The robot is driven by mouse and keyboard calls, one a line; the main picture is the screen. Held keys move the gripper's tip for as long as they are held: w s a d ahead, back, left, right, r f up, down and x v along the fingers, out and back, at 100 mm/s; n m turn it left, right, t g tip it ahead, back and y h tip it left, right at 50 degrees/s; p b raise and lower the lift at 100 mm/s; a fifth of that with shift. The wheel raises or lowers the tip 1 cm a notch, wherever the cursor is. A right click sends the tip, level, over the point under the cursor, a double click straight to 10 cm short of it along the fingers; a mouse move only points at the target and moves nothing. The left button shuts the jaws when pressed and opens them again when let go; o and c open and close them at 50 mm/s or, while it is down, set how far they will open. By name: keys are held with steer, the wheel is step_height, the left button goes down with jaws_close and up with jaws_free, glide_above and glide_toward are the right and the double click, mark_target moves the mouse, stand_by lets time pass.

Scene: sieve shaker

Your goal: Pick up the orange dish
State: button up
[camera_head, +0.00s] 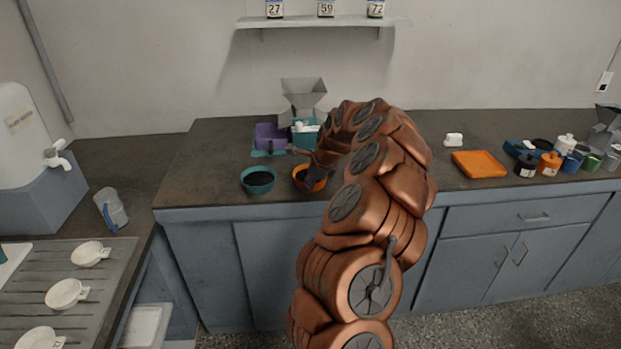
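A round orange dish (298,174) with dark contents stands on the dark counter, right of a similar teal dish (258,190). My gripper (313,182) reaches down at the orange dish's right side and overlaps it in the picture. The gripper and arm hide part of the dish. I cannot tell whether the fingers touch its rim, or how far apart they are.
A purple box (270,137), a teal container (304,141) and a grey hopper (304,92) stand behind the dishes. A flat orange tray (479,164) and several small bottles are at the right. The counter (205,178) left of the teal dish is clear.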

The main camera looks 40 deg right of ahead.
steer(key=shift+w+f, duration=0.15)
steer(key=shift+f, duration=0.2)
steer(key=shift+c, duration=0.3)
jaws_close()
